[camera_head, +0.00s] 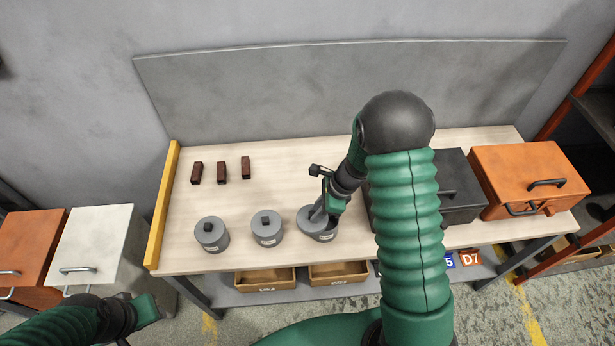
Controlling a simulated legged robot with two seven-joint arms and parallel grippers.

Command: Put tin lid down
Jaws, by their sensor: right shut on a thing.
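Three grey tins stand in a row along the front of the table. The left tin (212,238) and the middle tin (267,232) have lids with dark square knobs. My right gripper (328,208) is over the third tin (325,236), shut on its grey tin lid (308,213). The gripper hides much of this lid, and I cannot tell whether it rests fully on the rim. My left gripper (146,309) is low at the bottom left, away from the table; its fingers are not clear.
Three dark red blocks (221,170) lie at the table's back left. A yellow strip (162,208) edges the left side. A black box (458,188) and an orange box (522,165) stand at the right. My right arm covers part of the table. The middle back is clear.

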